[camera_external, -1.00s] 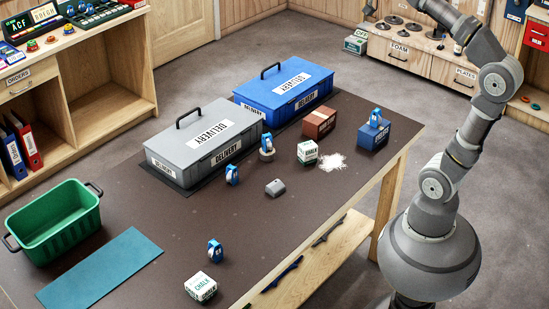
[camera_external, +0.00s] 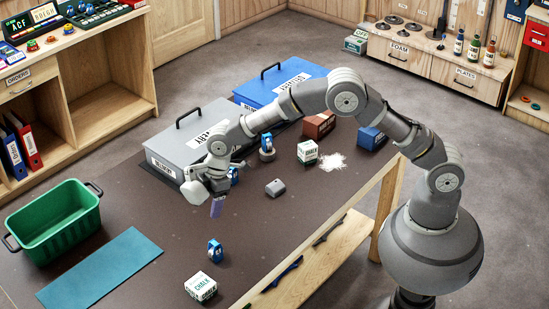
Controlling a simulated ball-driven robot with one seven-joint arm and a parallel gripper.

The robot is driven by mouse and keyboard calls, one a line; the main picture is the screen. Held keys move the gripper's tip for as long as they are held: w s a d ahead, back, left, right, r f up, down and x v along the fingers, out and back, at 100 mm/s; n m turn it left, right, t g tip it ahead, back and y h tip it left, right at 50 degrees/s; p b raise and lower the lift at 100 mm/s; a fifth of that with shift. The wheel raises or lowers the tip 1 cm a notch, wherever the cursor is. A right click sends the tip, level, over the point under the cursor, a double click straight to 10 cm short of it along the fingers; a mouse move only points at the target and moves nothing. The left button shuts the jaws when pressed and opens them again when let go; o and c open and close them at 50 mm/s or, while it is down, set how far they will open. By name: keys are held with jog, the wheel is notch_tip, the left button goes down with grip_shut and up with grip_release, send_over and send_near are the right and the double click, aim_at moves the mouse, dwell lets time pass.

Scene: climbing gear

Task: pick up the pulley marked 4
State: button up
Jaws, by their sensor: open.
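Several blue-and-white pulleys stand on the dark table; their numbers are too small to read, so I cannot tell which is marked 4. One pulley (camera_external: 215,250) stands upright near the front, just below my gripper in the picture. Another pulley (camera_external: 234,176) is beside the grey box, partly hidden by my gripper. A third pulley (camera_external: 267,142) stands on a small round grey base. My gripper (camera_external: 217,207) is open and empty, pointing down above the table between the first two pulleys.
Grey (camera_external: 190,150) and blue (camera_external: 280,85) delivery boxes stand at the back. A green crate (camera_external: 55,226) and teal mat (camera_external: 100,268) lie left. Chalk boxes (camera_external: 201,287) (camera_external: 307,153), a grey block (camera_external: 275,188), a brown box (camera_external: 318,125) and a blue box (camera_external: 371,139) are also on the table.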

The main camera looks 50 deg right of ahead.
jog(key=n+g, duration=0.1)
send_over(215, 242)
jog(key=d, duration=0.1)
notch_tip(215, 242, down, 6)
jog(key=shift+w, duration=0.15)
jog(key=shift+h, duration=0.3)
jog(key=f+b, duration=0.1)
jog(key=f, duration=0.1)
jog(key=a+f+b, duration=0.1)
jog(key=f, duration=0.2)
jog(key=f+b, duration=0.1)
jog(key=f, duration=0.2)
jog(key=shift+a, duration=0.3)
jog(key=shift+r, duration=0.1)
jog(key=shift+c, duration=0.6)
jog(key=c, duration=0.9)
jog(key=shift+c, duration=0.3)
jog(key=shift+r, duration=0.1)
